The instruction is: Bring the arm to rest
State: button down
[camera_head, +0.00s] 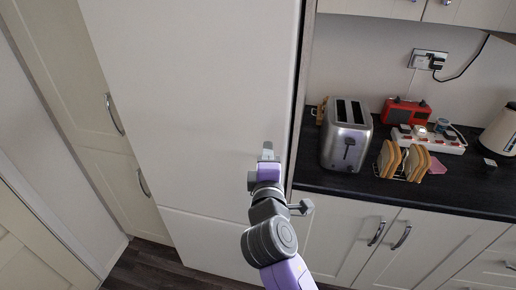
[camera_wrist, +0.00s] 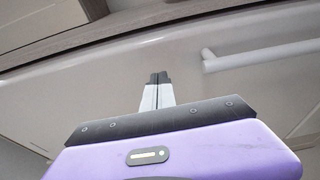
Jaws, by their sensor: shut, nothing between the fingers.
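My arm reaches up from the bottom of the head view, in purple and grey. My gripper (camera_head: 267,152) is at its end, in front of the tall pale cabinet panel (camera_head: 200,90). In the wrist view my gripper (camera_wrist: 159,78) shows its two fingertips together, with nothing between them. A pale surface with a white bar handle (camera_wrist: 255,60) lies beyond the fingers. I cannot tell how close the fingertips are to the panel.
Right of my arm is a dark worktop (camera_head: 445,203) with a toaster (camera_head: 347,135), a rack of bread slices (camera_head: 400,160), a red radio (camera_head: 407,112), a power strip (camera_head: 428,140) and a kettle (camera_head: 499,132). Cupboards with handles (camera_head: 401,238) are below. Floor (camera_head: 160,265) shows at lower left.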

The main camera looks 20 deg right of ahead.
jog(key=s+d, duration=0.4)
jog(key=s+a+r+m+t+y, duration=0.2)
jog(key=a+m+y, duration=0.1)
jog(key=a, duration=0.1)
jog(key=s+a+f+m+y, duration=0.25)
jog(key=s+f, duration=0.25)
jog(key=s, duration=0.4)
jog(key=s+d+f+m+g, duration=0.1)
jog(key=s+f+m, duration=0.2)
jog(key=s, duration=0.7)
jog(key=s+d+f+m+g+b, duration=0.1)
jog(key=s+f+m, duration=0.1)
jog(key=s, duration=0.9)
jog(key=s+d+f+m+g+b, duration=0.1)
jog(key=s+f+m+g, duration=0.1)
jog(key=s, duration=0.8)
notch_tip(320, 180, down, 2)
jog(key=shift+s+d+f+m, duration=0.1)
jog(key=shift+s+d+m, duration=0.15)
jog(key=shift+m, duration=0.6)
